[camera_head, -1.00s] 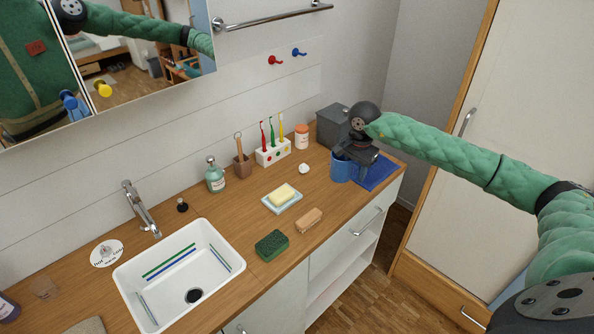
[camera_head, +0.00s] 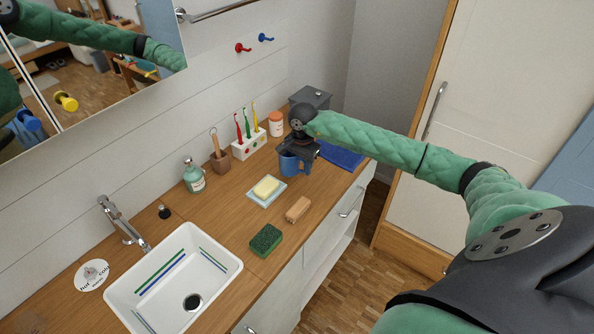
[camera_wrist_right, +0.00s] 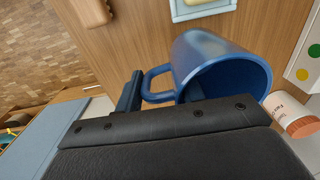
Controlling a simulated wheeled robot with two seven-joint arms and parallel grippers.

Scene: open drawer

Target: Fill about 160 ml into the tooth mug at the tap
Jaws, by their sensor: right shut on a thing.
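The blue tooth mug (camera_head: 290,165) is upright at the right part of the wooden counter, in front of the toothbrush holder. My right gripper (camera_head: 294,150) is shut on it from above and behind. In the right wrist view the mug (camera_wrist_right: 215,62) shows its open rim and its handle, with a dark gripper finger (camera_wrist_right: 131,92) at the handle. Whether the mug touches the counter is hard to tell. The chrome tap (camera_head: 122,224) stands at the left behind the white sink (camera_head: 228,262). No water flow shows. My left gripper is out of view.
A soap dish (camera_head: 281,193), wooden brush (camera_head: 298,209) and green sponge (camera_head: 265,240) lie between mug and sink. A soap bottle (camera_head: 194,177), brown cup (camera_head: 220,161) and toothbrush holder (camera_head: 250,145) stand along the wall. A blue cloth (camera_head: 342,154) lies at right.

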